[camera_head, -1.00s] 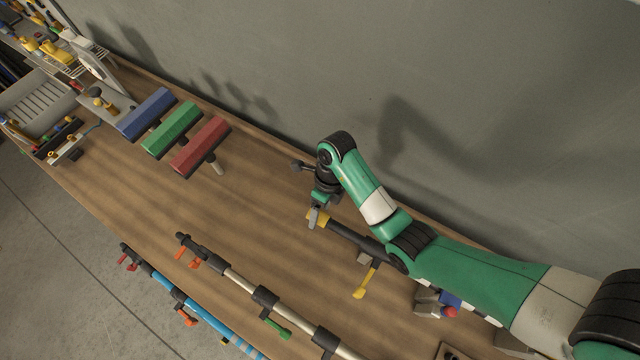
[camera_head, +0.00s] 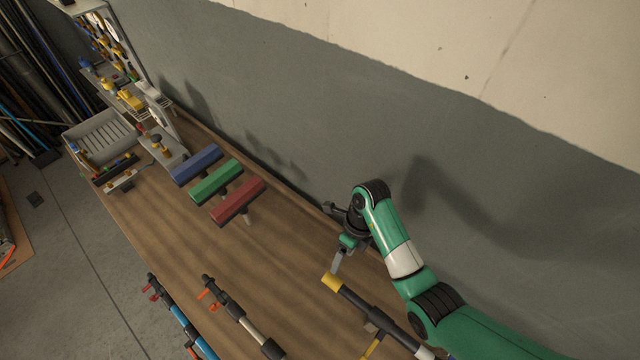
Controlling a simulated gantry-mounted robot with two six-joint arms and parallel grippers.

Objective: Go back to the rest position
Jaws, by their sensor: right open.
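My right arm comes in from the right, and my right gripper (camera_head: 338,263) is open and empty, pointing down over the wooden bench. Its visible finger shows just behind the yellow end (camera_head: 332,282) of a dark rod with a yellow lever (camera_head: 373,347). I cannot tell whether they touch. My left gripper is not in view.
Blue (camera_head: 196,165), green (camera_head: 216,181) and red (camera_head: 238,201) bars stand on the wooden bench (camera_head: 170,235). Two pipes with levers, one blue (camera_head: 178,318) and one pale (camera_head: 250,331), lie at the front. A grey tray (camera_head: 100,135) and a tool rack (camera_head: 120,75) are at the far left. A wall rises behind.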

